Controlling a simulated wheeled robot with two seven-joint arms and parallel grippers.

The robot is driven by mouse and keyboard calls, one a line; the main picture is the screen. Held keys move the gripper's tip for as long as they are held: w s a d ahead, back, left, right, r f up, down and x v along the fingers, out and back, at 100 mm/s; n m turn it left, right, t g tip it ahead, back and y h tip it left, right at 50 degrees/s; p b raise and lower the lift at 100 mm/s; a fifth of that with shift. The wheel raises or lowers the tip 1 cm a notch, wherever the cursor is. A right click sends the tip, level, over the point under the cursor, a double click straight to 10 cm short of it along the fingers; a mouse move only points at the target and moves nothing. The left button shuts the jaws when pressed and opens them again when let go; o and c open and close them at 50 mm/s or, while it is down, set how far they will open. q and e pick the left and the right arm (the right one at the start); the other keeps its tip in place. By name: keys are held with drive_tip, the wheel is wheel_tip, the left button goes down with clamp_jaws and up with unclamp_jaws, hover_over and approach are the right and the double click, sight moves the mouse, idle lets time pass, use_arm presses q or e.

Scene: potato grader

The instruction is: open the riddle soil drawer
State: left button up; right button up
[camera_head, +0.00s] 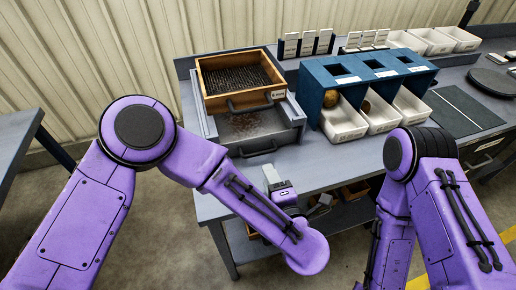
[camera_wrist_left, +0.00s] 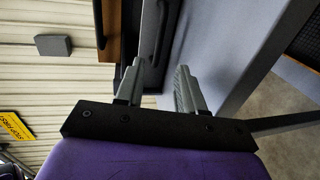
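The riddle (camera_head: 268,97) is a wooden-framed mesh box with a dark handle, on top of a grey unit. Below it, the grey soil drawer (camera_head: 289,126) shows brown soil in front of the riddle; how far out it stands I cannot tell. Its dark bar handle (camera_head: 259,152) is on the front and also shows in the left wrist view (camera_wrist_left: 163,32). My left gripper (camera_head: 271,173) is just in front of and below the handle's right end. In the left wrist view its fingers (camera_wrist_left: 160,68) are apart, with the bar's end between them in the picture; contact is unclear. My right gripper is out of view.
A blue grader box (camera_head: 318,83) with white bins (camera_head: 343,124) stands to the right on the grey table (camera_head: 318,163). White cards stand behind it. A lower shelf with boxes is under the table. Another table (camera_head: 18,130) is at far left.

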sight(256, 155)
use_arm(q)
drive_tip(key=x, duration=0.3)
drive_tip(key=p+x, duration=0.1)
drive_tip(key=x, duration=0.2)
drive_tip(key=p+x, duration=0.1)
drive_tip(key=x, duration=0.2)
drive_tip(key=shift+a+r, duration=0.1)
drive_tip(key=shift+a, duration=0.3)
drive_tip(key=shift+d, duration=0.1)
clamp_jaws()
